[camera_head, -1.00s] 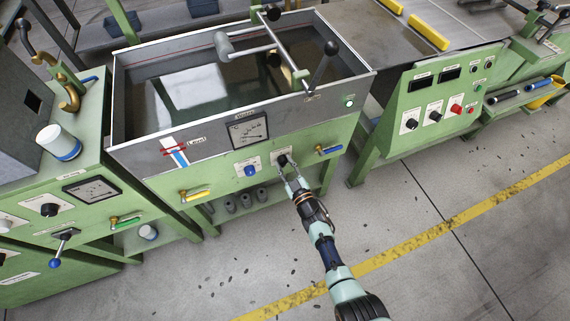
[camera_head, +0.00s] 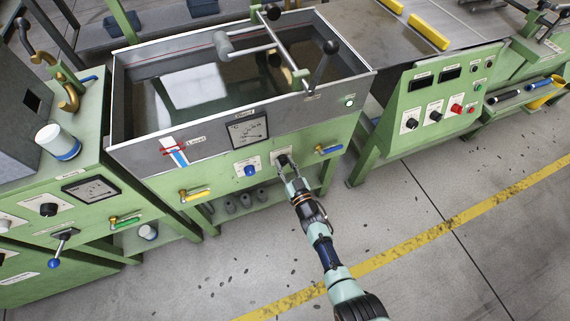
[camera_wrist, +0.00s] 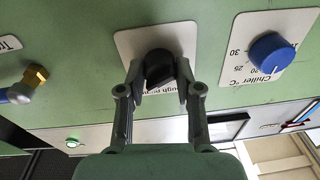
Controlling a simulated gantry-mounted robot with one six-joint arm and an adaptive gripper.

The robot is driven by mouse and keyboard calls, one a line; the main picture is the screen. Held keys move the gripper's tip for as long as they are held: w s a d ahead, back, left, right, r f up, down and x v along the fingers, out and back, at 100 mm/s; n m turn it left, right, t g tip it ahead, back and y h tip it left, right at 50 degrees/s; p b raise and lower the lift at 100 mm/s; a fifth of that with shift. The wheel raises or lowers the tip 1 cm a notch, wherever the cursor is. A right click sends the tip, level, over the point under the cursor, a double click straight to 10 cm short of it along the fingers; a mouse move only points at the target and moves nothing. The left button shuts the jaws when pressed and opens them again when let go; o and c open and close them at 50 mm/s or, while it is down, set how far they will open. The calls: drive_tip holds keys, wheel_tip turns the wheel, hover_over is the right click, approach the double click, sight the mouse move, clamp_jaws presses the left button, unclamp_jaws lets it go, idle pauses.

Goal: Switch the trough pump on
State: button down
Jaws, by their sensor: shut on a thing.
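The trough pump switch is a black rotary knob (camera_wrist: 160,68) on a white plate on the green front of the water trough (camera_head: 232,165). The plate's lettering is partly covered in the wrist view. My gripper (camera_head: 288,172) reaches the knob from the front. In the wrist view my gripper's fingers (camera_wrist: 160,88) are closed on the knob's two sides. The knob's exact pointer direction is hard to read. A small lamp (camera_head: 349,101) sits at the trough's upper right corner; it looks green in the wrist view (camera_wrist: 72,143).
A blue chiller knob (camera_wrist: 270,52) sits beside the switch. A blue-handled valve (camera_head: 328,150) is to its right in the head view, a yellow-handled one (camera_head: 195,194) to the left. A dial gauge (camera_head: 247,131) is above. The floor in front is clear.

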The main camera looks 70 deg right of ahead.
drive_tip(key=c, duration=0.8)
unclamp_jaws()
drive_tip(key=v, duration=1.2)
